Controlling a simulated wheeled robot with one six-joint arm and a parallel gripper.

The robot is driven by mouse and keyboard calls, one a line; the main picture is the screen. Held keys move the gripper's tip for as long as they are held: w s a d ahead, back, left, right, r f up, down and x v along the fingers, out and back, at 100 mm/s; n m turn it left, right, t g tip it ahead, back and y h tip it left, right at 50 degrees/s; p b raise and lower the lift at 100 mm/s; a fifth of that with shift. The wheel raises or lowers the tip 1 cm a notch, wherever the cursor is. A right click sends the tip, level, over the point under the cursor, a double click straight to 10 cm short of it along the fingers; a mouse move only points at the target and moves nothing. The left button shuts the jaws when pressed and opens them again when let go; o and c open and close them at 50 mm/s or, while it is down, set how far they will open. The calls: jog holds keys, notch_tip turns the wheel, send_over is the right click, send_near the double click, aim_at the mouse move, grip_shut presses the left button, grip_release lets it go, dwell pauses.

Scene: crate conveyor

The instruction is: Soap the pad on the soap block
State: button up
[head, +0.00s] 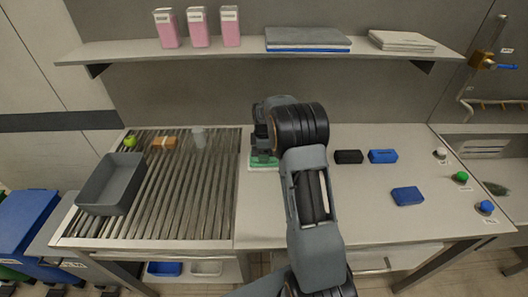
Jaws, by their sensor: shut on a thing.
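My gripper (263,150) points down at the left part of the pale table, near the edge of the roller conveyor. It is shut on a green pad (263,159), which shows just below the fingers. Under the pad is a pale, flat block (262,169), which looks like the soap block. The pad is on or just above it; I cannot tell whether they touch. My wrist and arm hide much of the gripper and the right side of the pad.
Right of my arm lie a black block (348,157) and blue blocks (383,156) (407,196). White, green (461,177) and blue knobs stand at the table's right end. A grey crate (110,184) sits on the conveyor (185,215). A shelf (260,50) hangs above.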

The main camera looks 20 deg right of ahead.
jog(key=shift+r+p, duration=2.2)
jog(key=shift+r, duration=1.25)
jog(key=shift+d, duration=0.1)
